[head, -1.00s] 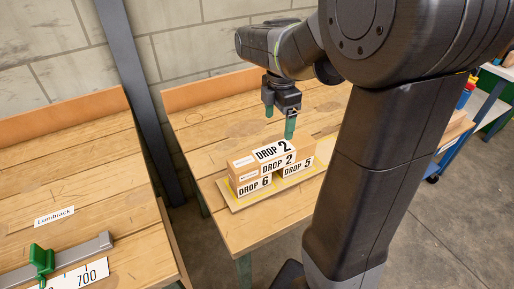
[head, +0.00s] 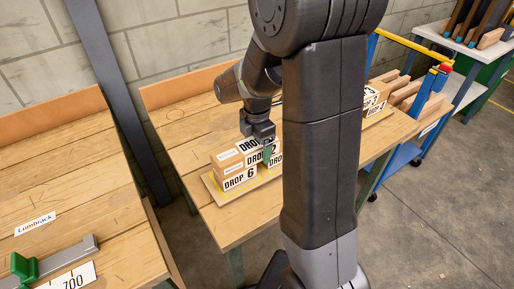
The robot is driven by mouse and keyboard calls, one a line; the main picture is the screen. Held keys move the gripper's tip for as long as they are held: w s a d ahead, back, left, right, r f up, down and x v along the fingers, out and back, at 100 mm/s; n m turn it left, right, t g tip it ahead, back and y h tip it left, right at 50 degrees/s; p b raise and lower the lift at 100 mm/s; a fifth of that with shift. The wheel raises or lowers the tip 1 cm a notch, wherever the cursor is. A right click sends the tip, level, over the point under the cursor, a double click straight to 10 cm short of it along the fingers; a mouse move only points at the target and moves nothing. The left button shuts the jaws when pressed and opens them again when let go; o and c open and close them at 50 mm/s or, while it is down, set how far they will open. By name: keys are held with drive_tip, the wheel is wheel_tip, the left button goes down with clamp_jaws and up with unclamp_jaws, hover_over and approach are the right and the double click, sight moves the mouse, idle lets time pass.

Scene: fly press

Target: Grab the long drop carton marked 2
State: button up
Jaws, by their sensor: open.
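The long carton marked DROP 2 (head: 229,156) lies across the top of a small stack, its label partly covered by my gripper. Under it are the carton marked DROP 6 (head: 239,181) at left and the carton marked DROP 5 (head: 276,160), mostly hidden by my arm. My gripper (head: 259,144) is open, low over the long carton. One green-tipped finger shows in front of its labelled front face; the other finger is hidden. I cannot tell whether the fingers touch the carton.
The stack rests on a board with a yellow line (head: 213,187) on a wooden bench (head: 222,225). More cartons (head: 377,92) stand at the bench's right end. A blue cart (head: 406,157) is beyond it. A second bench (head: 95,190) is at left.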

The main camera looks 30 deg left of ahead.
drive_tip(key=shift+f, duration=0.45)
drive_tip(key=shift+c, duration=0.4)
drive_tip(key=shift+r, duration=0.1)
drive_tip(key=c, duration=1.4)
